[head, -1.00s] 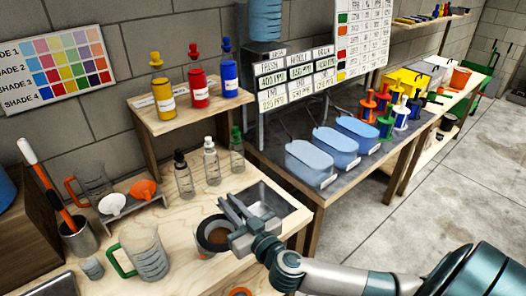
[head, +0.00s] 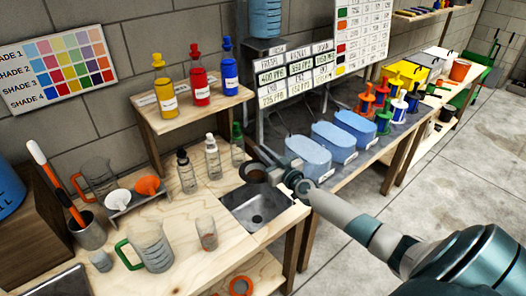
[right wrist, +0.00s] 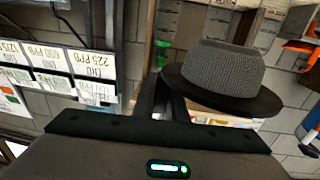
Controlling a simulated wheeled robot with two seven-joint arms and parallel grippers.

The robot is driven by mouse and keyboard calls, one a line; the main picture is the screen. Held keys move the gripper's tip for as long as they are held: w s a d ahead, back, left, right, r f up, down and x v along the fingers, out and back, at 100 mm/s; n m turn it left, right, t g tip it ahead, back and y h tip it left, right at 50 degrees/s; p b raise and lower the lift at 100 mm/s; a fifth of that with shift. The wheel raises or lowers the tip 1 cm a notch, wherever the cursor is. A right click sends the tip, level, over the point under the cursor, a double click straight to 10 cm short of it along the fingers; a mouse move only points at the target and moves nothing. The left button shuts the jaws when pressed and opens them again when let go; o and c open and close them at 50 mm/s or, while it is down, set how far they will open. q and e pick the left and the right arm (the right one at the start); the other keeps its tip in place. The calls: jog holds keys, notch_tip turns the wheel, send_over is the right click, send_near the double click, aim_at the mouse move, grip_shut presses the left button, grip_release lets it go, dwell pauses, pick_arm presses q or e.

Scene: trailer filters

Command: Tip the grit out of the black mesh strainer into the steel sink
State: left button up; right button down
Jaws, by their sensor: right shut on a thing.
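The black mesh strainer (head: 254,173) is held above the back edge of the steel sink (head: 262,208), with its round opening facing up. Brownish stuff shows inside it. My right gripper (head: 276,167) is shut on the strainer's rim from the right. In the right wrist view, which is upside down, the strainer (right wrist: 222,70) shows its grey mesh bowl and wide dark rim beside my gripper's fingers (right wrist: 165,100). The inside of the strainer is hidden there. The sink basin looks empty, with a drain in its floor. My left gripper is not in view.
A clear beaker (head: 206,233) stands left of the sink, and a green-handled jug (head: 150,246) further left. Dropper bottles (head: 212,158) stand close behind the sink. Blue bins (head: 308,158) line the bench to the right.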

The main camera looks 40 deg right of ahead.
dwell(0.4)
jog(key=r+n+y+p, duration=0.2)
jog(key=n+p, duration=0.4)
jog(key=n, duration=1.6)
send_over(238, 172)
jog(key=shift+d+f+t, duration=0.1)
jog(key=shift+d+t, duration=0.2)
jog(key=shift+a+f+n+p, duration=0.25)
jog(key=shift+f+n+p, duration=0.15)
jog(key=shift+n, duration=0.4)
jog(key=shift+a, duration=0.1)
